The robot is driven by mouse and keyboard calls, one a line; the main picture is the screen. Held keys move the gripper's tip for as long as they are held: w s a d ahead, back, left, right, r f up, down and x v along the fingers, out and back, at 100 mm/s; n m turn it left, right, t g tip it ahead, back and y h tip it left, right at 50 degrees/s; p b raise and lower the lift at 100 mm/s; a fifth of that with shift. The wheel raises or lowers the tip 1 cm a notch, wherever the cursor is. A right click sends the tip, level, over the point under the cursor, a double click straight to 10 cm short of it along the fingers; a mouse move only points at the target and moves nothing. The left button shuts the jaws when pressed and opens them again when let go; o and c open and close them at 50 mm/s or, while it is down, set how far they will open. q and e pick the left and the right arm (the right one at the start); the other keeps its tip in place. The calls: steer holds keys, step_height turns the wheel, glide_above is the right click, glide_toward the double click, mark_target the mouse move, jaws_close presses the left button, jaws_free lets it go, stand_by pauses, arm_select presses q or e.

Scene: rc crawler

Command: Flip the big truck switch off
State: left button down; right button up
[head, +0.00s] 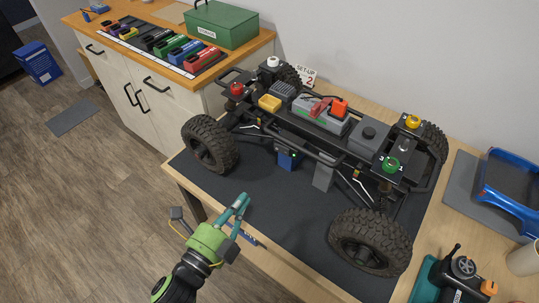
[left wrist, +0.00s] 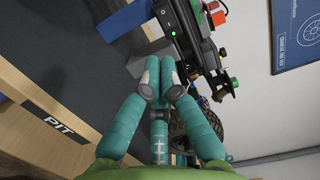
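The big truck (head: 320,130), a black crawler chassis with large knobby tires, stands on a dark mat (head: 290,215) on the workbench. In the left wrist view a black switch box (left wrist: 182,30) on its side carries a rocker switch (left wrist: 169,10) and a lit green light (left wrist: 174,33). In the head view the green light (head: 294,154) is a tiny dot; the rocker's position is too small to tell. My left gripper (head: 242,199) has its teal fingers together and empty, over the bench's front edge, apart from the truck. It also shows in the left wrist view (left wrist: 158,72). My right gripper is not in view.
Blue (head: 287,161) and grey (head: 323,177) blocks stand under the truck. A cabinet with a green box (head: 221,24) stands behind left. The mat's front left is clear.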

arm_select(q)
steer(key=p, duration=0.3)
glide_toward(277, 151)
steer(key=x, duration=0.5)
steer(key=shift+w+d+r, duration=0.1)
steer(key=shift+w+d, duration=0.1)
steer(key=shift+w, duration=0.15)
steer(key=shift+w+d, duration=0.35)
steer(key=shift+w, duration=0.2)
